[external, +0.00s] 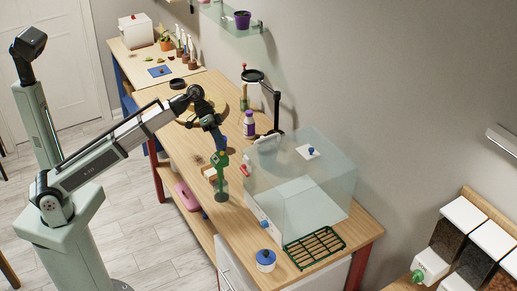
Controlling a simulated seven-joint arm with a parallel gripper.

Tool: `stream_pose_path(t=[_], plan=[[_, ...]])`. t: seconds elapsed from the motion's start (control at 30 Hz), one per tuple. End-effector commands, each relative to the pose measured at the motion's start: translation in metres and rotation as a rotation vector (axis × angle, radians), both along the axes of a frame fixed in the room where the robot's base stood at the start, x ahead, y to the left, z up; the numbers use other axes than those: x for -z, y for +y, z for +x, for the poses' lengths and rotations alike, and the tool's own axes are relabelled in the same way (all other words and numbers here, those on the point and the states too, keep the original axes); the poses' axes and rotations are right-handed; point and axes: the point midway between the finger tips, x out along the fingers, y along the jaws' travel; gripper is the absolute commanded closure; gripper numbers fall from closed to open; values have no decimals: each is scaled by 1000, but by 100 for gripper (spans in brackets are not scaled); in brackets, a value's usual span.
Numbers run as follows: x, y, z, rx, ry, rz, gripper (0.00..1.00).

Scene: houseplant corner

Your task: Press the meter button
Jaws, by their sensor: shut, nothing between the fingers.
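The meter (220,159) is a small green device on a green stem, standing upright in a clear glass holder (221,194) near the table's front edge. My gripper (221,143) points down over the meter from above, its fingers shut and empty. The fingertips are at or just above the top of the meter; I cannot tell whether they touch it. The meter's button is too small to make out at this size and may be hidden by the fingers.
A clear box (300,190) stands close to the right of the meter. Behind are a purple-labelled bottle (249,125) and a black ring stand (277,105). A blue-lidded jar (265,260) and a green rack (314,247) sit at the near end of the table.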

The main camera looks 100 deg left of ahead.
Motion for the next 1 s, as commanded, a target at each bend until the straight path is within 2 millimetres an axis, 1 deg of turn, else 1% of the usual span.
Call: stream_pose_path(t=[0.17,0.8,0.9,1.0], plan=[[-4,0,0,0,-1,1,100],[-53,1,2,0,-1,1,100],[-59,1,1,0,-1,1,100],[-60,1,1,0,0,0,100]])
